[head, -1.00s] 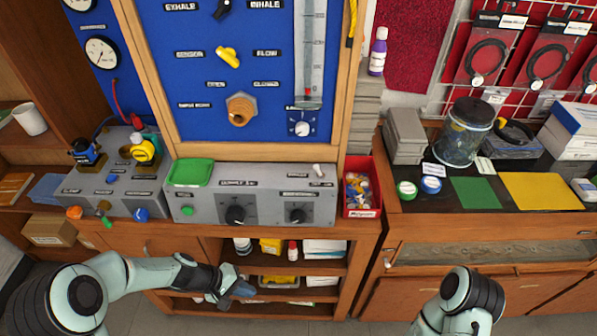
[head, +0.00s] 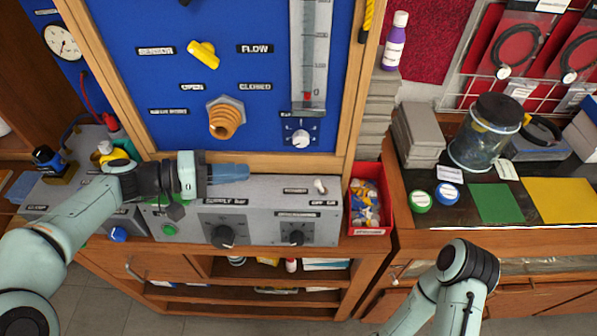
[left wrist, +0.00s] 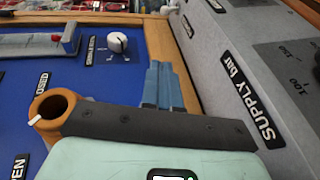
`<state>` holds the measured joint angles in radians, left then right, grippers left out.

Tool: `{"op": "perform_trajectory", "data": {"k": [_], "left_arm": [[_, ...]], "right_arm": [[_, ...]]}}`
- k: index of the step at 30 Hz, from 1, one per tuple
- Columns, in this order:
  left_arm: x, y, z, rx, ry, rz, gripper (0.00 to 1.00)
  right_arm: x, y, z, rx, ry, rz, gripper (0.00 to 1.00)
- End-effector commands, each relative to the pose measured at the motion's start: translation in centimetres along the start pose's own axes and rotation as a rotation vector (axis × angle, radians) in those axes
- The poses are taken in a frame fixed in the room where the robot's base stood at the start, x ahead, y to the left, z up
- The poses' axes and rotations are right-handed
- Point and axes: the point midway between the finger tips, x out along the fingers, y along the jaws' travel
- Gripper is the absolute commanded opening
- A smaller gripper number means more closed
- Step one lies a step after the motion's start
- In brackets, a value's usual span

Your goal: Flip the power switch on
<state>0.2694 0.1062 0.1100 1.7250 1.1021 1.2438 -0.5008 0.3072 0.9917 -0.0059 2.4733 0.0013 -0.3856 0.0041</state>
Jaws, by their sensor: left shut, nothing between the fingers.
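The power switch (head: 320,186) is a small white toggle at the upper right of the grey box's (head: 270,218) face. The label beside it is too small to read surely. My left gripper (head: 246,172) is shut and empty, with blue fingers pointing right along the box's top edge. It is left of the switch, with a clear gap. In the left wrist view the blue fingers (left wrist: 163,80) lie together between the blue panel and the grey box. My right arm shows at the lower right, but its gripper is out of view.
Black knobs (head: 226,236) sit on the box face. The blue panel (head: 270,85) rises behind with a brass fitting (head: 225,118) and a white-pointer dial (head: 300,138). A red bin (head: 367,199) of small parts stands right of the box.

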Motion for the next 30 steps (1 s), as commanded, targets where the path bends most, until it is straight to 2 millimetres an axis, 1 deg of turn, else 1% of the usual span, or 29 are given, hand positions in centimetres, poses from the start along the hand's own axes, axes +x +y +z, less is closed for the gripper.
{"op": "perform_trajectory", "data": {"k": [5, 8, 11, 22, 23, 24, 27, 30], "left_arm": [[0.1, 0.0, 0.0, -0.001, 0.0, -0.001, 0.0], [0.8, 0.0, 0.0, -0.001, -0.001, 0.0, 0.0], [2.1, 0.0, 0.0, -0.002, -0.003, 0.001, 0.0], [9.9, 0.0, 0.1, -0.003, -0.005, 0.0, 0.0], [10.4, 0.0, 0.1, -0.003, -0.004, -0.001, 0.0], [10.8, 0.0, 0.7, -0.002, -0.003, 0.0, 0.0], [11.8, 0.0, 1.8, -0.002, -0.002, -0.001, 0.0], [12.4, -0.1, 2.4, -0.003, -0.001, -0.001, 0.0]], "right_arm": [[0.0, 0.0, 0.0, 0.0, 0.0, 0.0, 0.8], [-0.1, 0.0, 0.0, 0.0, 0.0, 0.0, 0.8], [-0.2, -0.1, 0.0, 0.0, 0.001, 0.0, 0.8], [-1.1, -0.4, -0.1, -0.002, 0.004, -0.002, 0.8], [-1.1, -0.5, -0.1, -0.002, 0.005, -0.002, 0.8], [-1.1, -0.4, -0.1, -0.002, 0.004, -0.002, 0.8], [-1.1, -0.4, -0.1, -0.002, 0.004, -0.002, 0.8], [-1.1, -0.5, -0.1, -0.002, 0.004, -0.002, 0.8]]}}
